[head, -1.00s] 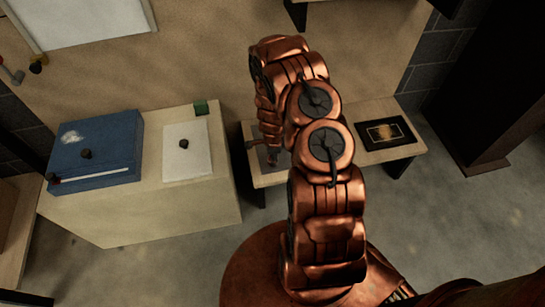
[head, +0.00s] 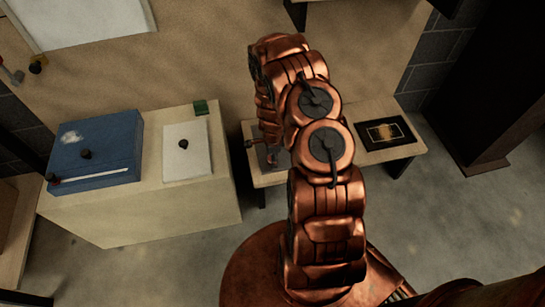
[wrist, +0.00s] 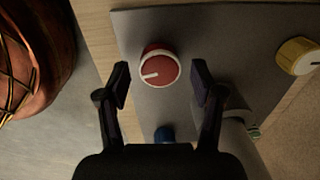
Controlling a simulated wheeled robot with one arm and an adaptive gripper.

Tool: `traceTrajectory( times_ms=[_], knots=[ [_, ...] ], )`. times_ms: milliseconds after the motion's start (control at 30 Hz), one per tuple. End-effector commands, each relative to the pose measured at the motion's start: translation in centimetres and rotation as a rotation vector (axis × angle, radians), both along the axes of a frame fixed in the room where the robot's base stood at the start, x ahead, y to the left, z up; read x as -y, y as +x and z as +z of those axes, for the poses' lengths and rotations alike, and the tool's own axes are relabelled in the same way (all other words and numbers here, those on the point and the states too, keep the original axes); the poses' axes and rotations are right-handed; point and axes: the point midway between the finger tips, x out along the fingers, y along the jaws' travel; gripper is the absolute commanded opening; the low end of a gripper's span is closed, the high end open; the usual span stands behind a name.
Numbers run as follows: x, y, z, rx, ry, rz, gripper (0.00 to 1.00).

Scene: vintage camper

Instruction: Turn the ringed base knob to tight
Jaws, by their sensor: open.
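In the wrist view a round red knob (wrist: 158,69) with a pale ring round its rim and a white pointer line sits on a grey plate (wrist: 215,35). The pointer line lies toward the left of the knob's face. My gripper (wrist: 162,84) is open, with one finger to each side of the red knob and a visible gap at both sides. No label for tight shows. In the head view my arm hides the knob and most of the plate (head: 268,155) on the low bench.
A yellow knob (wrist: 297,56) is to the right on the plate. A blue piece (wrist: 164,133) and a pale cylinder (wrist: 236,122) are near my fingers. A blue box (head: 97,150) and white panel (head: 187,160) lie left of the bench (head: 345,130); a dark framed panel (head: 385,133) lies right.

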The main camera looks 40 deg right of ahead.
Motion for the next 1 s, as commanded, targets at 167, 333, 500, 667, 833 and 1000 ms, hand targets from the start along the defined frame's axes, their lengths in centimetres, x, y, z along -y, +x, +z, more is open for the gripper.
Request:
traceTrajectory(
  times_ms=[167, 333, 500, 667, 833, 1000],
  knots=[
    [0.0, 0.0, 1.9, 0.001, -0.002, 0.001, 0.67],
    [-0.1, -0.2, 4.1, 0.000, 0.000, 0.000, 0.67],
    [-0.1, -0.3, 6.1, 0.000, 0.000, -0.001, 0.67],
    [-0.1, -0.3, 8.2, 0.003, -0.003, 0.000, 0.67],
    [-0.2, -0.4, 10.0, 0.001, 0.001, 0.000, 0.67],
    [-0.2, -0.5, 11.1, 0.001, 0.000, -0.001, 0.67]
  ],
)
